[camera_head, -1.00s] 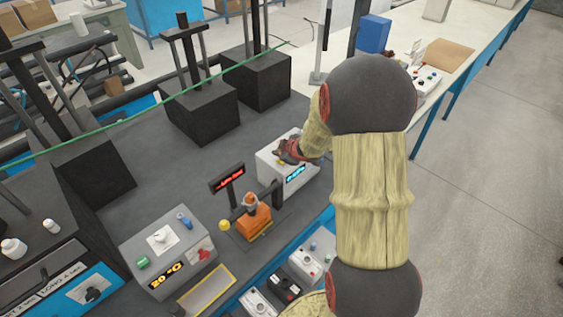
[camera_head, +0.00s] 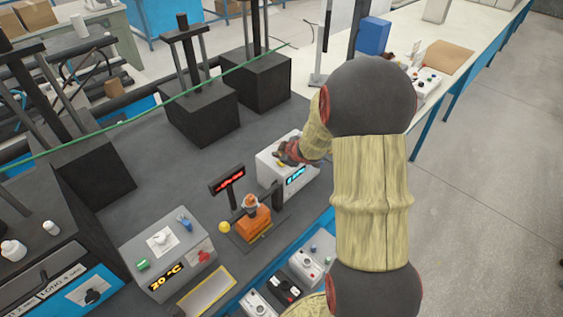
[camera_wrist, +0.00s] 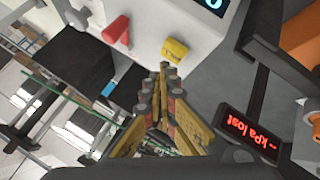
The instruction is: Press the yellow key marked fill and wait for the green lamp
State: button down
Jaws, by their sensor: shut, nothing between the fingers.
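The yellow key (camera_wrist: 175,50) sits on the face of a white box (camera_wrist: 160,20) in the wrist view, with a red key (camera_wrist: 117,32) beside it. My gripper (camera_wrist: 163,72) is shut and empty. Its fingertips end close to the yellow key's edge; I cannot tell whether they touch. In the head view my gripper (camera_head: 281,155) is over the top of the white box (camera_head: 268,173), and a bit of the yellow key (camera_head: 281,165) shows by the fingertips. The key's marking is not readable. I cannot make out a lit green lamp.
A red-lettered display (camera_wrist: 248,137) stands near my gripper; its text includes "kPa lost". An orange device (camera_head: 254,222) stands in front of the white box. A grey box (camera_head: 165,250) with a green button is at lower left. Black blocks with posts (camera_head: 200,110) stand behind.

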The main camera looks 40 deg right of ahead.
jog(key=shift+f, duration=0.15)
jog(key=shift+f, duration=0.3)
jog(key=shift+f+b, duration=0.4)
jog(key=shift+b, duration=0.15)
dwell(0.7)
dwell(0.3)
jog(key=shift+r+p, duration=0.85)
jog(key=shift+p, duration=0.1)
notch_tip(320, 180, up, 5)
jog(key=p, duration=0.5)
dwell(0.5)
